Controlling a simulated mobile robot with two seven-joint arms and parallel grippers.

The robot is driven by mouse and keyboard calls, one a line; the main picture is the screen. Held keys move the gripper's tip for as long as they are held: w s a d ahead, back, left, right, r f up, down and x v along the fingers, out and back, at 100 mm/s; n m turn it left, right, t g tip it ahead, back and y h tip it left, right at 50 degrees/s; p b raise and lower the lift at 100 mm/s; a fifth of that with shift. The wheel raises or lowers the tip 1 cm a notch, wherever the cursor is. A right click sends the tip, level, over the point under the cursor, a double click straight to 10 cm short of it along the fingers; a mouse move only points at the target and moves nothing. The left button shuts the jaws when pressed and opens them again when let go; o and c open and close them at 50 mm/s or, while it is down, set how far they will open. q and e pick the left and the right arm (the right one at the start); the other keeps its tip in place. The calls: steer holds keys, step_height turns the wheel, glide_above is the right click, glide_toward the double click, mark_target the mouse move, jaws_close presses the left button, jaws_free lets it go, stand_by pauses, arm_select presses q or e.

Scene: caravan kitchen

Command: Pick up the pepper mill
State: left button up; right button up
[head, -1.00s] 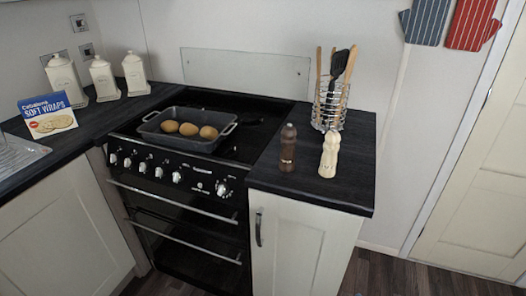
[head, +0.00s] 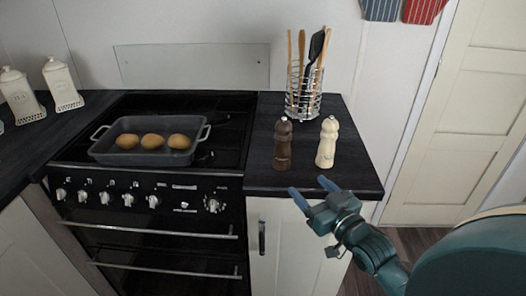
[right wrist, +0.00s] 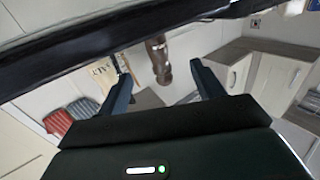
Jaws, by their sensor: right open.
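The dark brown pepper mill (head: 283,147) stands upright on the black worktop right of the hob. A similar cream mill (head: 328,144) stands just right of it. My right gripper (head: 313,191) is open and empty at the worktop's front edge, in front of both mills and apart from them. In the right wrist view, the brown mill (right wrist: 158,62) shows beyond and between the spread fingers (right wrist: 160,74), with its upper part clear. My left gripper is not in view.
A wire utensil holder (head: 304,92) with several utensils stands behind the mills. Left is the hob with a grey roasting tin (head: 110,155) holding three potato-like items. Worktop (head: 262,180) in front of the mills is clear. Oven mitts (head: 424,10) hang on the wall.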

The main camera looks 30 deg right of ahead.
mark_target(287, 158)
steer(key=w, duration=0.8)
steer(key=shift+d+r, duration=0.1)
steer(key=shift+d, duration=0.05)
steer(key=shift+w+d+r+p, duration=0.1)
steer(key=shift+w+p, duration=0.1)
steer(key=shift+w, duration=0.65)
steer(key=shift+w+d+p, duration=0.1)
steer(key=shift+w+p, duration=0.05)
steer(key=shift+w, duration=0.75)
steer(key=shift+w+d+r+p, duration=0.1)
steer(key=shift+w+p, duration=0.1)
steer(key=shift+w, duration=0.65)
steer(key=shift+c, duration=0.4)
steer(key=c, duration=1.1)
